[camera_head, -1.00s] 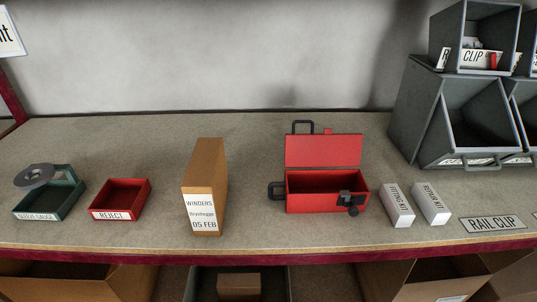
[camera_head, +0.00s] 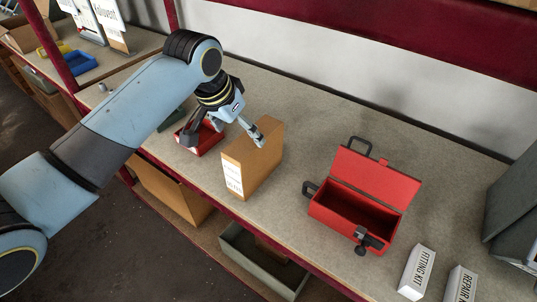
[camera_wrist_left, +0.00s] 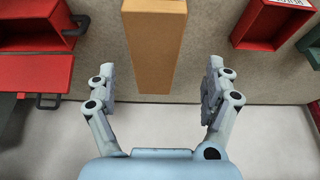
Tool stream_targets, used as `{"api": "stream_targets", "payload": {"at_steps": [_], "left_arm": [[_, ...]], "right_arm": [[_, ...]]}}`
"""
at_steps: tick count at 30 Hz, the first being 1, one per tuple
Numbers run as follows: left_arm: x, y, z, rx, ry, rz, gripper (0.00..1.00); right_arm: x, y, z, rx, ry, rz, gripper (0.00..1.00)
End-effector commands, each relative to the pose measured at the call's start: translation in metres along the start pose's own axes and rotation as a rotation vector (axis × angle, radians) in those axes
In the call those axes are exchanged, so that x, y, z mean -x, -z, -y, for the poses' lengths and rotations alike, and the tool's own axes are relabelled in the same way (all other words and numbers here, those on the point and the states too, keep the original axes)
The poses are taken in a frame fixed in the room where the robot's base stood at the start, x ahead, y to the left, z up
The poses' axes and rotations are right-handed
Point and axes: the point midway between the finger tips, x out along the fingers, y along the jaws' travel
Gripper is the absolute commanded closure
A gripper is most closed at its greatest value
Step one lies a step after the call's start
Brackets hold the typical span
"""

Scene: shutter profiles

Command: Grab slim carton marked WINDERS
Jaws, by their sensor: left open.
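The slim brown carton marked WINDERS (camera_head: 258,158) stands upright on the bench, its white label on the narrow front face. In the left wrist view the carton (camera_wrist_left: 155,45) is at the top middle, ahead of the fingers. My left gripper (camera_head: 224,137) is open and empty, at the carton's back left in the head view. In the left wrist view its two fingers (camera_wrist_left: 158,88) are spread wide, one to each side of the carton's line. I cannot tell whether a finger touches the carton. My right gripper is not in view.
An open red toolbox (camera_head: 352,208) stands right of the carton, with the white FITTING KIT box (camera_head: 416,272) and REPAIR KIT box (camera_head: 461,284) beyond it. A red REJECT tray (camera_head: 208,141) is close on the left, partly behind my gripper. Bench between carton and toolbox is clear.

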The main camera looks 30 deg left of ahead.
Motion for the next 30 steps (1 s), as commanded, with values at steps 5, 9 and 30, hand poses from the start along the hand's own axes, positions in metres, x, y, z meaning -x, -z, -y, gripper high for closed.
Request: {"api": "stream_targets", "payload": {"at_steps": [5,9,30], "left_arm": [[-0.005,0.015,0.004,0.005,-0.007,-0.005,0.15],[-0.022,0.015,0.003,0.006,-0.008,-0.006,0.15],[-0.073,0.010,-0.002,0.004,-0.006,-0.008,0.15]], "right_arm": [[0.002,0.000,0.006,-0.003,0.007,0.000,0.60],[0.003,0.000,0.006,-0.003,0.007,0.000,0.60],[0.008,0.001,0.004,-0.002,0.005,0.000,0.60]]}}
